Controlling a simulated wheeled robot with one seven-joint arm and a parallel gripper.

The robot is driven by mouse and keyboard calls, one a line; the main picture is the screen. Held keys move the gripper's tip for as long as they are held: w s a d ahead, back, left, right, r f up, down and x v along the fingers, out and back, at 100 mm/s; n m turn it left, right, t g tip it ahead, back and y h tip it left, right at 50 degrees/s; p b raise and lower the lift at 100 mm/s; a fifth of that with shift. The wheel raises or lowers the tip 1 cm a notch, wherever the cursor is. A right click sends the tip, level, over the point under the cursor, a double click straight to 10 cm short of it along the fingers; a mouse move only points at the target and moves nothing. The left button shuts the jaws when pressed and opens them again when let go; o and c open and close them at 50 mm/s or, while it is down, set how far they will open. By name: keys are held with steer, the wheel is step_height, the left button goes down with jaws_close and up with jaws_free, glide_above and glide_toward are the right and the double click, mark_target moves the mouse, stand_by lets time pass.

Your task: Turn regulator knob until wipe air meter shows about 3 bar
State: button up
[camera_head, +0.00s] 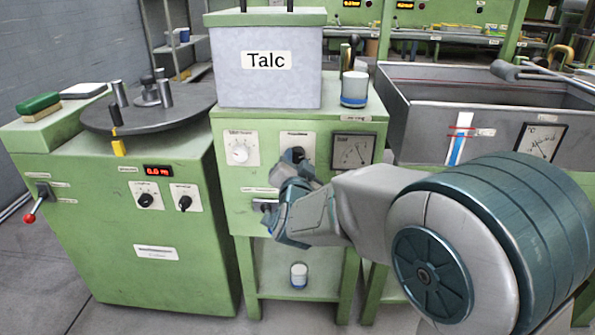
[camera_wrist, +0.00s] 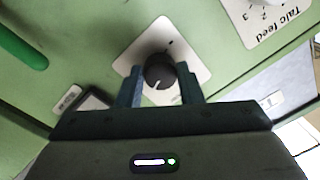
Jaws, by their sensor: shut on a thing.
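The black regulator knob (camera_wrist: 159,72) sits on a white plate (camera_wrist: 178,45) on the green machine front. My gripper (camera_wrist: 160,84) is shut on the knob, one finger at each side. The knob's white pointer line faces towards my gripper in the wrist view. In the head view, my gripper (camera_head: 288,176) is at the knob plate and covers part of it. A square dial meter (camera_head: 352,150) with a dark frame is just right of the knob. Its needle and scale are too small to read surely.
The white Talc feed dial (camera_head: 240,149) is left of the knob. The Talc box (camera_head: 265,85) and a white-and-blue jar (camera_head: 354,88) stand on top. A grey trough (camera_head: 480,90) is at right. A machine with a red-tipped lever (camera_head: 30,217) stands at left.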

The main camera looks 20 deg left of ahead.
stand_by(0.4)
steer(key=o, duration=1)
steer(key=shift+s, duration=0.1)
steer(key=p+v, duration=0.2)
steer(key=v, duration=1.1)
steer(key=shift+s, duration=0.3)
